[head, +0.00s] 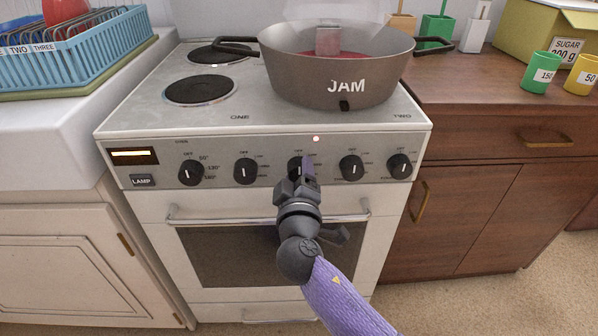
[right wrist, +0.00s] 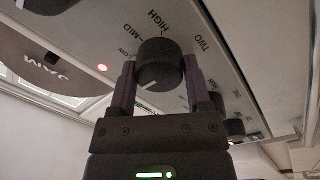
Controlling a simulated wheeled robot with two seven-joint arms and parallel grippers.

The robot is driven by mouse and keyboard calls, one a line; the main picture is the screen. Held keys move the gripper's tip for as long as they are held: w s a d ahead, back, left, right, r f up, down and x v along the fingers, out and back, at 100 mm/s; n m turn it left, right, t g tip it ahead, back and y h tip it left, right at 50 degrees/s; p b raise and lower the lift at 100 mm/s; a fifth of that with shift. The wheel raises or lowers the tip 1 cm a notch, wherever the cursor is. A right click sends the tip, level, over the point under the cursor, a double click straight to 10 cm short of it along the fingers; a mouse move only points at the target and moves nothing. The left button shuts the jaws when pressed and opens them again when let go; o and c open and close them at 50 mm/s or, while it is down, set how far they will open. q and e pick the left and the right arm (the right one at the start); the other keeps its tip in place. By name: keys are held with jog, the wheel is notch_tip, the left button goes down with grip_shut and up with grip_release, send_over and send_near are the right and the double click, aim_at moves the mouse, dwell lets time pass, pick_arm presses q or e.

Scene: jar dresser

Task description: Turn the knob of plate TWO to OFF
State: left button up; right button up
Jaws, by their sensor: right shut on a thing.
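The knob of plate TWO (right wrist: 160,65) is black and round, with the word TWO beside it in the right wrist view. In the head view it is the middle knob (head: 295,166), partly hidden by my right gripper (head: 308,172). My right gripper (right wrist: 158,85) is shut on this knob, one finger on each side. Its white line points to the lower left in the right wrist view, away from MID and HIGH. The OFF mark is hidden there; it shows above the knob in the head view. My left gripper is not in view.
A red light (head: 316,139) is lit on the panel. A JAM pan (head: 335,75) stands on the stove (head: 150,120). Other knobs sit on both sides of the held one, such as the right neighbour (head: 351,167). An oven handle (head: 200,219) runs below.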

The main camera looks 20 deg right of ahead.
dwell(0.3)
jog(key=o, duration=1.3)
jog(key=shift+s+a, duration=0.15)
jog(key=shift+s, duration=0.15)
jog(key=p+v, duration=0.2)
jog(key=v, duration=0.7)
jog(key=shift+s+f, duration=0.1)
